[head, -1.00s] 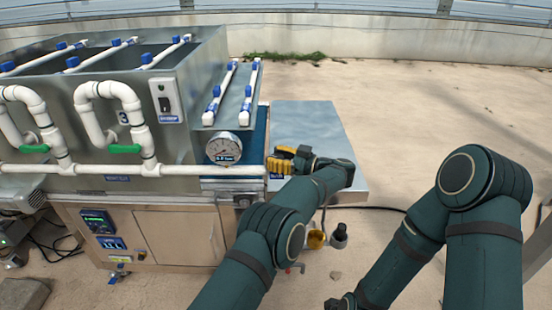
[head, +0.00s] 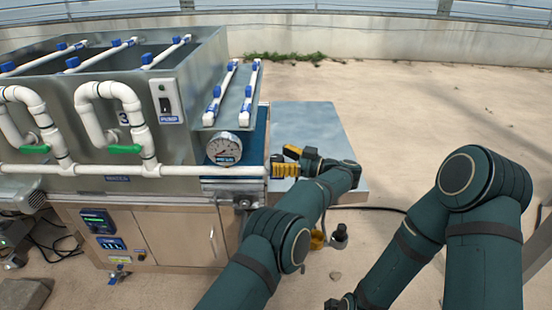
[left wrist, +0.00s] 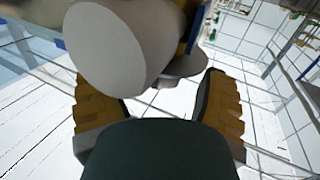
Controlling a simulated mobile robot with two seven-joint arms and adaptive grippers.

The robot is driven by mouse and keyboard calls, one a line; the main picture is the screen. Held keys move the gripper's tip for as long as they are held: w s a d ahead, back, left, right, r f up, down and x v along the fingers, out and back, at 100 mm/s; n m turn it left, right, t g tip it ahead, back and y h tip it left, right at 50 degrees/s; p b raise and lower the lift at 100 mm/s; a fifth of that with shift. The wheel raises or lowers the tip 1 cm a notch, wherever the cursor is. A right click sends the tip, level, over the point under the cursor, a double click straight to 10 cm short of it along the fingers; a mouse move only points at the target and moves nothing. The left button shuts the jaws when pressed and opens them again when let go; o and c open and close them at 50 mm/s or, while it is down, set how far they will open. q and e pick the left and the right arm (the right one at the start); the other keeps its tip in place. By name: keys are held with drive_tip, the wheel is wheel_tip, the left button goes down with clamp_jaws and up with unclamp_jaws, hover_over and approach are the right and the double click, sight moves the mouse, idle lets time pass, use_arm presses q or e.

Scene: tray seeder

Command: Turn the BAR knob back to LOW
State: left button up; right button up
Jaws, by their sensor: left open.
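My left gripper (head: 280,161) is open, its yellow-padded fingers spread one above the other, just right of the seeder's front right corner. In the left wrist view the open fingers (left wrist: 160,98) flank a large pale round end (left wrist: 105,52) close to the camera, with a smaller grey disc (left wrist: 182,68) behind it. I cannot tell if either is the BAR knob, as no BAR or LOW marking is readable. A small dark round fitting (head: 243,203) sits on the seeder's front below the white pipe. My right gripper is not clearly visible; its arm runs off the bottom edge.
A grey-blue table (head: 310,118) stands right behind my left gripper. The floor at the right is clear.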

use_arm(q)
drive_tip(key=shift+v, duration=2.95)
drive_tip(key=shift+d, duration=0.1)
